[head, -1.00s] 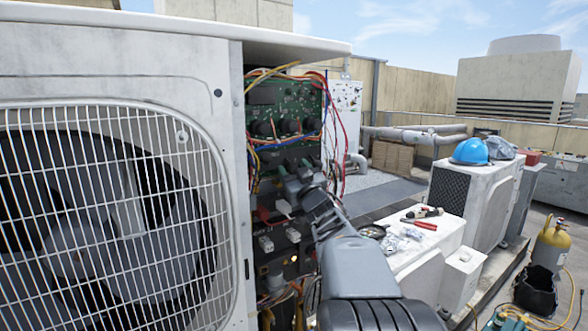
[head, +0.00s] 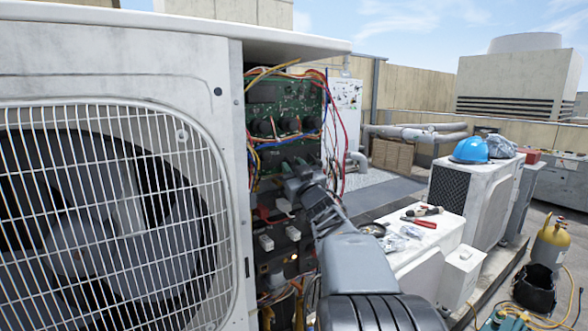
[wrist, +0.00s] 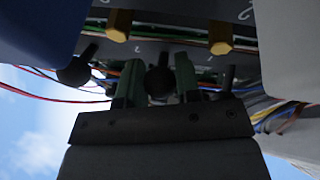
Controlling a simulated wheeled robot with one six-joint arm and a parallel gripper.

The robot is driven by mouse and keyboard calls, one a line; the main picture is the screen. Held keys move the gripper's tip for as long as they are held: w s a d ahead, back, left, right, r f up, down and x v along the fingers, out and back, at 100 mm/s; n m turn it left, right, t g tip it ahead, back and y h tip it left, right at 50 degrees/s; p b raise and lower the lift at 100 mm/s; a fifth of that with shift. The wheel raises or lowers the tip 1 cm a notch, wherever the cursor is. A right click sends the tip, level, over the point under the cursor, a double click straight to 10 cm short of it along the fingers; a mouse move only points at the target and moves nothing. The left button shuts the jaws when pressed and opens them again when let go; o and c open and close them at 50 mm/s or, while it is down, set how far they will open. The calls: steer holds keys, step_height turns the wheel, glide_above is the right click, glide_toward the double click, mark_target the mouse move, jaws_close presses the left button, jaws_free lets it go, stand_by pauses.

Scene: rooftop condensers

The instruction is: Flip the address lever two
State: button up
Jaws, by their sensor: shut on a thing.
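In the wrist view, the green fingers of my gripper (wrist: 155,80) stand on either side of a black round-ended lever (wrist: 158,84) in the middle of a row. They are shut on it. Another black lever (wrist: 75,73) is to the left, and a dark one (wrist: 228,77) shows to the right, partly behind the gripper. Pale markings on the dark panel appear upside down; I cannot read for sure which number belongs to the held lever. In the head view, my gripper (head: 289,172) reaches into the open condenser bay, hiding the lever.
A green circuit board (head: 285,100) with loose coloured wires (head: 338,130) lies above and beside the gripper. The fan grille (head: 110,220) fills the left. Two brass hex posts (wrist: 119,25) stand near the levers. Tools (head: 420,223) lie on a white unit at right.

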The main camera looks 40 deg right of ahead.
mark_target(287, 157)
steer(key=shift+s+r+g+p, duration=0.15)
steer(key=shift+r+g+p, duration=0.7)
steer(key=shift+p, duration=1.8)
steer(key=r+g+p, duration=0.1)
steer(key=p, duration=0.4)
steer(key=shift+s, duration=0.1)
steer(key=r+g+p, duration=0.1)
steer(key=g+p, duration=0.1)
steer(key=p, duration=0.5)
steer(key=shift+n+y, duration=0.3)
steer(key=shift+y, duration=0.1)
steer(key=g+p, duration=0.1)
steer(key=p, duration=0.3)
steer(key=shift+r+g, duration=0.15)
steer(key=shift+g, duration=0.1)
steer(key=g+p, duration=0.2)
steer(key=shift+y+p, duration=0.3)
steer(key=shift+g, duration=0.4)
steer(key=shift+w+r+n+g, duration=0.2)
steer(key=shift+n+g, duration=0.1)
steer(key=shift+g, duration=0.2)
